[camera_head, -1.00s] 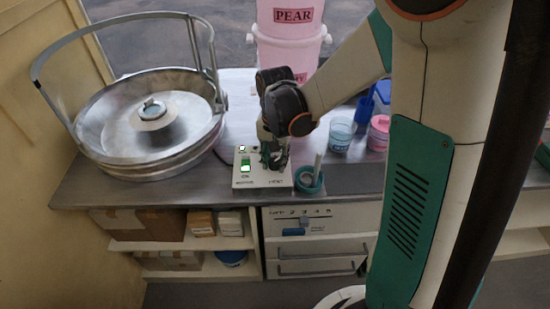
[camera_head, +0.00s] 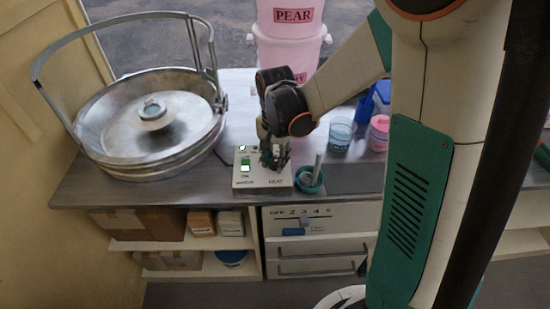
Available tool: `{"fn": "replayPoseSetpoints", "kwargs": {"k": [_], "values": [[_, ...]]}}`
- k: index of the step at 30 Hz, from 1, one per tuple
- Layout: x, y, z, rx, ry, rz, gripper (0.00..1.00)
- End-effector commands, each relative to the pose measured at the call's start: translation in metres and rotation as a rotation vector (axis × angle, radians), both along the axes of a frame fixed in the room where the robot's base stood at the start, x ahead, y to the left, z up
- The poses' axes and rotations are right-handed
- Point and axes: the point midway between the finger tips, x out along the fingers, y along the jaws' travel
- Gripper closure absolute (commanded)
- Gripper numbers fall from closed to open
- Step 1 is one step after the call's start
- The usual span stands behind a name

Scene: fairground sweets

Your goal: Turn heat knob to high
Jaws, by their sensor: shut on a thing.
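A cream control box (camera_head: 250,181) sits on the steel counter, with a lit green switch (camera_head: 245,163) on its left side and printing along its front edge that appears to read HEAT at the right. My gripper (camera_head: 274,163) points down over the right part of the box, shut on the heat knob. The fingers hide the knob, so its pointer setting cannot be read.
A large steel pan (camera_head: 110,145) with a raised hoop handle stands at the left. A teal cup (camera_head: 310,181) holding a stick is close to the box's right side. Pink PEAR tubs (camera_head: 292,45) stand behind, and small tubs (camera_head: 340,134) at the right. Shelves and drawers lie below.

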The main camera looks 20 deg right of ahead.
Motion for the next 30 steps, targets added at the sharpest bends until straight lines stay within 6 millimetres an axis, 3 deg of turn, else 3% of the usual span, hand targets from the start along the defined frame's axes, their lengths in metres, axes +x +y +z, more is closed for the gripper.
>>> {"fn": "replayPoseSetpoints", "kwargs": {"k": [1, 3, 4, 17, 30], "values": [[0.000, 0.000, 0.000, 0.000, 0.000, 0.000, 0.66], [0.000, 0.000, 0.000, 0.000, 0.000, 0.000, 0.50], [0.000, 0.000, 0.000, 0.000, 0.000, 0.000, 0.49], [0.000, 0.000, 0.007, 0.000, 0.000, 0.001, 0.49], [0.000, 0.000, 0.084, 0.000, 0.000, 0.000, 0.49]]}}
